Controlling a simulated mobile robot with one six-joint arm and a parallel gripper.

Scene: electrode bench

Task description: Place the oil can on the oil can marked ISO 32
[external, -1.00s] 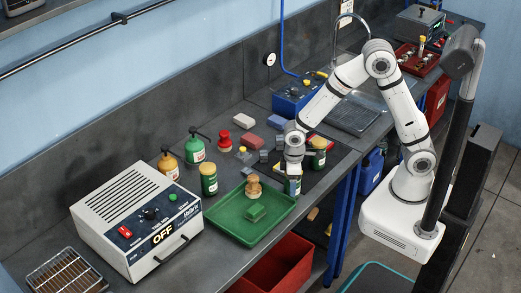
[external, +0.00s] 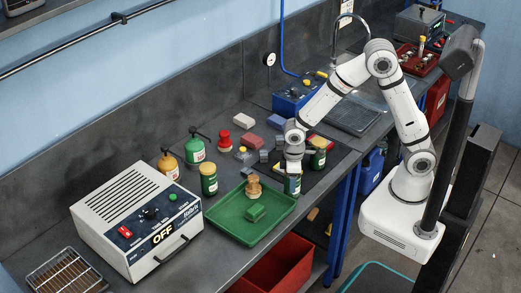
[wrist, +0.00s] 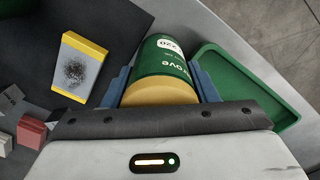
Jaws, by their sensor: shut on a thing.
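My gripper (external: 293,177) is shut on a green oil can (wrist: 162,66) with a yellow end, between its two blue fingers in the wrist view. The label is partly seen and appears to read 220. In the external view the held can (external: 292,187) is upright at the bench's front edge, right of the tray; whether it touches the bench I cannot tell.
A green tray (external: 236,238) holds a green block and a tan knobbed piece. Several small blocks lie behind my gripper. A yellow-edged block (wrist: 78,68) lies near the held can.

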